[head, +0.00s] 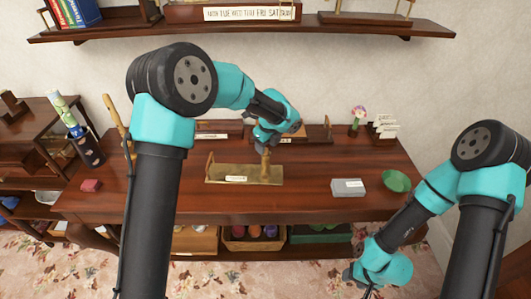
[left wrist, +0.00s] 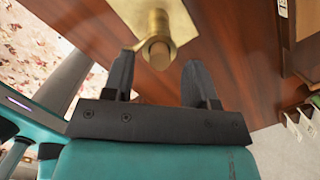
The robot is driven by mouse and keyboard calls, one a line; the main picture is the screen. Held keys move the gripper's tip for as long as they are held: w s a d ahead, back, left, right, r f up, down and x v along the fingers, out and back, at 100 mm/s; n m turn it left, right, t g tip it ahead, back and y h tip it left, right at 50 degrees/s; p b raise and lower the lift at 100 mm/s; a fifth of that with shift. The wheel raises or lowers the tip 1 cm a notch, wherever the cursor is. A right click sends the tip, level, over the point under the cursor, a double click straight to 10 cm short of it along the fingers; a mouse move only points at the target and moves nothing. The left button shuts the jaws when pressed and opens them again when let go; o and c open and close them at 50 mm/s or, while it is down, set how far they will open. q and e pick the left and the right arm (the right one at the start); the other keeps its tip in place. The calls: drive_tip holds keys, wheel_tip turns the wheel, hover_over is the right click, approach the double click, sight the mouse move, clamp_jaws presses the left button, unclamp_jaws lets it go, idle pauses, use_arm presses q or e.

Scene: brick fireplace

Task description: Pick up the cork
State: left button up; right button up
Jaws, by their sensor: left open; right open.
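The cork (left wrist: 158,54) looks like a tan, round-ended plug at the end of a brass cylinder on a brass stand (head: 222,176). In the left wrist view it lies between and just beyond my left gripper's fingertips (left wrist: 158,68), with no contact visible. The left fingers are apart and empty. In the head view my left gripper (head: 267,143) is just above the stand's upright, and it partly hides the cork. My right gripper (head: 362,283) is low at the bottom edge, in front of the table, open and partly cut off by the frame.
A wall shelf (head: 380,27) runs above. The table is clear between stand and grey box.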

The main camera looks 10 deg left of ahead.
use_arm(q)
drive_tip(key=shift+w+a+f, duration=0.1)
drive_tip(key=shift+a+f, duration=0.05)
drive_tip(key=shift+f, duration=0.8)
clamp_jaws()
drive_tip(key=shift+r, duration=0.1)
drive_tip(key=shift+r, duration=1.3)
drive_tip(key=s+d+r, duration=0.2)
drive_tip(key=s+d, duration=0.1)
drive_tip(key=s, duration=1.2)
drive_tip(key=shift+s+r, duration=0.15)
drive_tip(key=shift+s, duration=0.2)
